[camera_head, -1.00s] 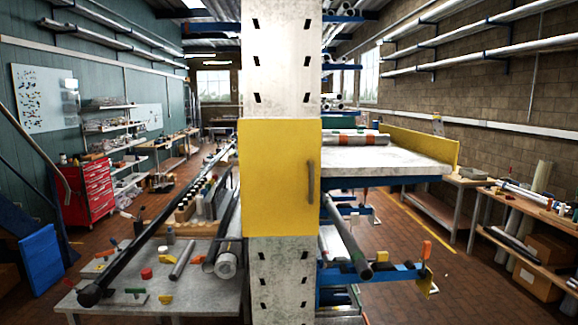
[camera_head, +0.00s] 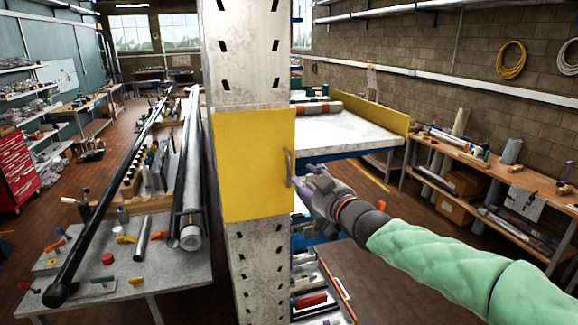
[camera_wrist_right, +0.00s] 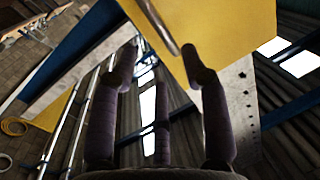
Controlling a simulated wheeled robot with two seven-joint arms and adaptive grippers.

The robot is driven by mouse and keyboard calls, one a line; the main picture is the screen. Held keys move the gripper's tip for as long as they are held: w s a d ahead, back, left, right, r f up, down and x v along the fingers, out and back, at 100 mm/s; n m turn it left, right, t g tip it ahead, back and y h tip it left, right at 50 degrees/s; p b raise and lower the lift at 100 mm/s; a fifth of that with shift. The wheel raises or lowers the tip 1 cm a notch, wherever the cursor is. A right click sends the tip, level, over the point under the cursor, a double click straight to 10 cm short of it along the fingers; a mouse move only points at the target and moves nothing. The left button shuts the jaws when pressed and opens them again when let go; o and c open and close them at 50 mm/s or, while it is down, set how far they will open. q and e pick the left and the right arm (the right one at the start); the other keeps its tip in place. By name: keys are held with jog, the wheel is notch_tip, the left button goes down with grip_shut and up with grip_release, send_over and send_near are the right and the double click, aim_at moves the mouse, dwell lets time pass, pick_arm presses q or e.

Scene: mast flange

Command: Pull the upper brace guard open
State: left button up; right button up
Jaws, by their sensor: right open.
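The yellow upper brace guard (camera_head: 248,165) sits flat against the white slotted mast (camera_head: 243,70). Its grey vertical handle (camera_head: 289,168) is on the guard's right edge. My right gripper (camera_head: 303,180) is open and close to the handle, just right of it in the head view. In the right wrist view, the open fingers (camera_wrist_right: 160,65) point up toward the yellow guard (camera_wrist_right: 228,35), and the handle (camera_wrist_right: 152,22) runs near the tips at the upper middle. I cannot tell if a finger touches it. My left gripper is not in view.
A grey table (camera_head: 185,270) with tubes, bottles and clamps stands left of the mast. A rack shelf (camera_head: 345,135) with pipes is behind the guard on the right. A long workbench (camera_head: 490,175) lines the brick wall.

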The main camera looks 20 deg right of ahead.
jog(key=p+x, duration=0.1)
jog(key=x, duration=0.7)
jog(key=shift+w+a, duration=0.2)
jog(key=shift+w, duration=0.15)
grip_shut()
